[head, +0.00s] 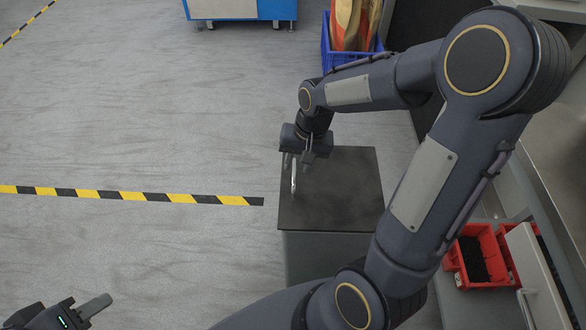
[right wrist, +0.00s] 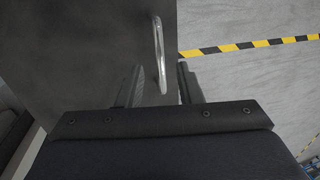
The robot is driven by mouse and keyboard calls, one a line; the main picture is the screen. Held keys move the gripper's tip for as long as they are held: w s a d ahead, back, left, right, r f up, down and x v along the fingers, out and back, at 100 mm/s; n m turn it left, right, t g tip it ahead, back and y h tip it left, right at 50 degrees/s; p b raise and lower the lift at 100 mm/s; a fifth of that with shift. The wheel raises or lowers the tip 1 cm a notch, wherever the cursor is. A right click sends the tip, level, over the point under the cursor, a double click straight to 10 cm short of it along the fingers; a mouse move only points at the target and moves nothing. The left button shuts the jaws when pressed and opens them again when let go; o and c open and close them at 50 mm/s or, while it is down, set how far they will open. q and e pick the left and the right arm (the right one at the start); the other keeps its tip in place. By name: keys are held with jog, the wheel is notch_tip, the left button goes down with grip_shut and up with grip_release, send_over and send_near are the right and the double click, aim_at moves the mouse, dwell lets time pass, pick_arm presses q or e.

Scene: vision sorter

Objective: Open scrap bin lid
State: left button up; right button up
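The scrap bin (head: 300,258) is a grey box with a flat dark lid (head: 345,190), which lies shut. A silver bar handle (head: 293,176) stands along the lid's left edge. My right gripper (head: 298,161) is above that edge, pointing at the handle. In the right wrist view, the handle (right wrist: 160,50) lies between the two spread fingers of my right gripper (right wrist: 160,82), with a gap visible on each side. The lid (right wrist: 90,45) fills the left of that view. My left gripper (head: 88,309) is at the bottom left, far from the bin, only partly in view.
A blue crate (head: 334,58) with tall bags stands behind the bin. Red bins (head: 479,258) sit on the right near a metal bench (head: 550,130). Yellow and black tape (head: 130,195) marks the floor left of the bin, where the floor is clear.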

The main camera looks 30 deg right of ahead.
jog(key=shift+w+a+f, duration=0.1)
jog(key=shift+f, duration=0.55)
jog(key=shift+w+a+f, duration=0.1)
jog(key=shift+f, duration=0.5)
grip_shut()
